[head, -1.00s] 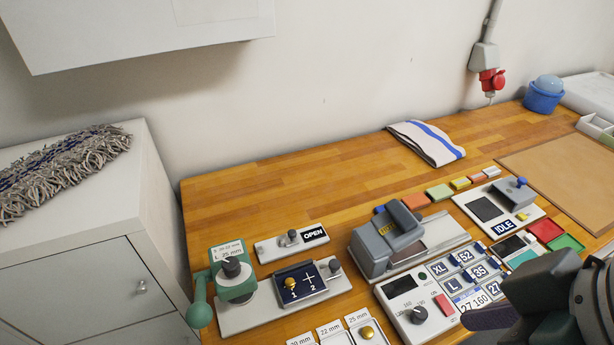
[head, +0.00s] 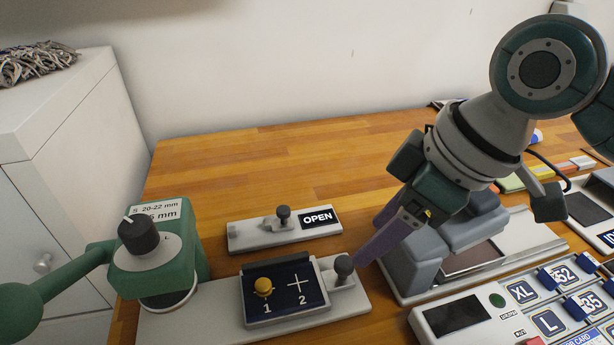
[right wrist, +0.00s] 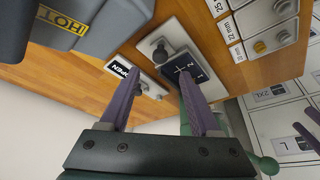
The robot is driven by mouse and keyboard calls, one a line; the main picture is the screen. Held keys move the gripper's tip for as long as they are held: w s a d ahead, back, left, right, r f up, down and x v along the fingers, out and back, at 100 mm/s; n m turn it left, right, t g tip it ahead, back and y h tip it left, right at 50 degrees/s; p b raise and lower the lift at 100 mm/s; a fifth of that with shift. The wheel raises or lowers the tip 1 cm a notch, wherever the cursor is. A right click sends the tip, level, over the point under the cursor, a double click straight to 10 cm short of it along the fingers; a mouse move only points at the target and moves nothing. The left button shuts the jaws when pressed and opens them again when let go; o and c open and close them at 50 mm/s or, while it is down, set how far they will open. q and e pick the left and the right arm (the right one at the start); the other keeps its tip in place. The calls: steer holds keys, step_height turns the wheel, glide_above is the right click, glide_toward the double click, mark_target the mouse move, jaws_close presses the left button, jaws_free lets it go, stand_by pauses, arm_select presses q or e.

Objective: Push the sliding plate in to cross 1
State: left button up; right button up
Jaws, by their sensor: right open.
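The sliding plate (head: 285,290) is a dark blue plate in a pale frame, marked 1 and 2. A yellow stud (head: 263,287) sits at mark 1; a bare white cross (head: 297,282) shows at mark 2. A dark round knob (head: 344,268) stands at the plate's right end. The green press (head: 160,250) is left of the plate. My right gripper (head: 362,258) is open, its fingertips close to the right of the knob. In the right wrist view the knob (right wrist: 160,50) shows between the open fingers (right wrist: 160,72); contact cannot be told.
Behind the plate lies a pale strip with a knob (head: 284,216) and an OPEN sign (head: 318,218). A grey device (head: 410,262) stands right of the plate, under my right arm. A control panel (head: 470,315) is at front right.

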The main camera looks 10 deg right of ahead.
mark_target(346, 263)
steer(key=b+x, duration=0.1)
steer(key=x, duration=0.6)
steer(key=shift+f, duration=0.2)
jaws_close()
steer(key=shift+a, duration=0.1)
stand_by(1.0)
